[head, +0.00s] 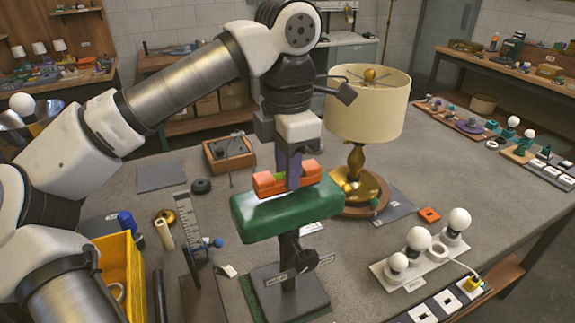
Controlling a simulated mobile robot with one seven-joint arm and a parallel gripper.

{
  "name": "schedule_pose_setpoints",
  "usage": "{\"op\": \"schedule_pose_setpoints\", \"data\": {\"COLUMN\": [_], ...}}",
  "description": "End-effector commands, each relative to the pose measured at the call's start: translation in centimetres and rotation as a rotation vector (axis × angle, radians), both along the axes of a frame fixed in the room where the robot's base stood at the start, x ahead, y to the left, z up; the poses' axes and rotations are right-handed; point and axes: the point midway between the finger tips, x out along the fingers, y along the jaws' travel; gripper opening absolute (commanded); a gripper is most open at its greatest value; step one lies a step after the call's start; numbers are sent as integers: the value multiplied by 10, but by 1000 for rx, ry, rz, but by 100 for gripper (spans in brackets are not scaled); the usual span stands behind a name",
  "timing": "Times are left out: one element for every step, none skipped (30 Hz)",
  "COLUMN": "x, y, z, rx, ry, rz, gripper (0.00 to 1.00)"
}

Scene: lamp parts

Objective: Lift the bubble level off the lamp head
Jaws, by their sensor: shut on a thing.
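The bubble level (267,184) is an orange bar with a bit of green near its middle. It is at the top of the green lamp head (287,212), level and along its length. I cannot tell whether it touches the lamp head or is just clear of it. My gripper (293,178) points down from above and is shut on the level near its middle, hiding part of it. The lamp head sits on a dark post over a dark square base (290,292).
A brass lamp with a cream shade (367,105) stands close behind on the right. White bulbs (419,239) stand on a holder at the front right. A yellow bin (122,275) and an upright metal ruler (190,223) are on the left. The table's right middle is mostly clear.

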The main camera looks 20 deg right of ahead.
Motion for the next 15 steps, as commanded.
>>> {"op": "schedule_pose_setpoints", "data": {"x": [0,0,0,0,0,0,0,0,0,0,0,0,0,0,0], "y": [0,0,0,0,0,0,0,0,0,0,0,0,0,0,0], "z": [0,0,0,0,0,0,0,1,2,3,5,7,10,12,15], "rx": [0,0,0,0,0,0,0,0,0,0,0,0,0,0,0], "ry": [0,0,0,0,0,0,0,0,0,0,0,0,0,-1,-1], "rz": [0,0,0,0,0,0,0,0,0,0,0,0,0,0,0], "gripper": [0,0,0,0,0,0,0,0,0,0,0,0,0,0,0]}}
